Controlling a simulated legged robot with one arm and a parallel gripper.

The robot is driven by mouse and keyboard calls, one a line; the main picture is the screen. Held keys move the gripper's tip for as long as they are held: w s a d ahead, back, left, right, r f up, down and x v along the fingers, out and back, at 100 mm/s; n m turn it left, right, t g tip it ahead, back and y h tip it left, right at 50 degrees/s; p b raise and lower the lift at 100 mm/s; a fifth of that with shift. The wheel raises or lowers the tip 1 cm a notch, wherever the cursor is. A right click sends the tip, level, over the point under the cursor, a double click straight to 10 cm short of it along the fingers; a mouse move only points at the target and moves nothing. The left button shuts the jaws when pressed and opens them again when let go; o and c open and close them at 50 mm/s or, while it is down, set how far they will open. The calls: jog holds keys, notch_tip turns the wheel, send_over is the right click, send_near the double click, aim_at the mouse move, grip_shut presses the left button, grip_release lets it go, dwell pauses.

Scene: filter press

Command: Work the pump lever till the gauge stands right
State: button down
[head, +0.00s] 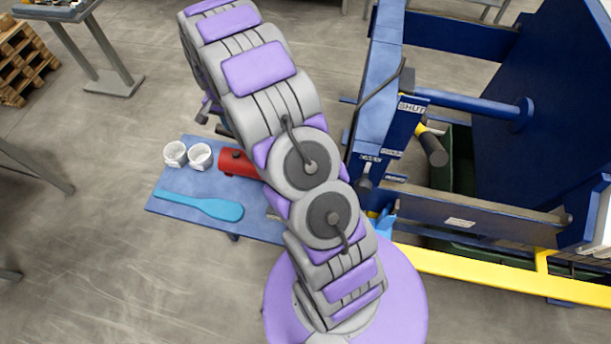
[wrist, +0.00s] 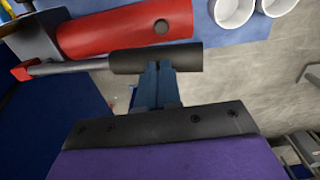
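The pump lever shows in the wrist view as a grey rod ending in a black grip (wrist: 155,58), lying nearly level across the picture. Its other end meets a small red part at the left. The red pump cylinder (wrist: 125,28) lies just beyond it and also shows in the head view (head: 238,163), partly behind my arm. My gripper (wrist: 157,66) has its blue fingertips against the middle of the black grip, overlapping it. Whether the fingers are closed around the grip cannot be told. No gauge face is visible.
A blue bench (head: 175,208) holds the pump, two white cups (head: 200,156) and a turquoise paddle (head: 200,205). The blue press frame (head: 378,80) with a "SHUT" label stands to the right, with a yellow rail (head: 470,271) low in front. The floor at the left is mostly open.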

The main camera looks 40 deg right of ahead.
jog(key=f, duration=0.4)
jog(key=shift+w+a+f+b, duration=0.15)
jog(key=shift+a+f+b, duration=0.05)
jog(key=shift+f+b, duration=0.2)
jog(key=r, duration=0.3)
jog(key=r+p, duration=0.1)
jog(key=r, duration=0.2)
jog(key=s+d+r, duration=0.1)
jog(key=r, duration=0.3)
jog(key=shift+s+d+r+p, duration=0.1)
jog(key=shift+p, duration=0.3)
jog(key=shift+f, duration=0.2)
jog(key=f, duration=0.2)
jog(key=f+b, duration=0.1)
jog(key=f, duration=0.3)
jog(key=shift+w+a+f, duration=0.1)
jog(key=shift+w+a, duration=0.25)
jog(key=shift+a, duration=0.05)
jog(key=r, duration=0.4)
jog(key=r+p, duration=0.1)
jog(key=r, duration=0.1)
jog(key=shift+s+d+r, duration=0.25)
jog(key=shift+s+d, duration=0.1)
jog(key=shift+d, duration=0.05)
notch_tip(320, 180, up, 17)
jog(key=shift+r, duration=0.15)
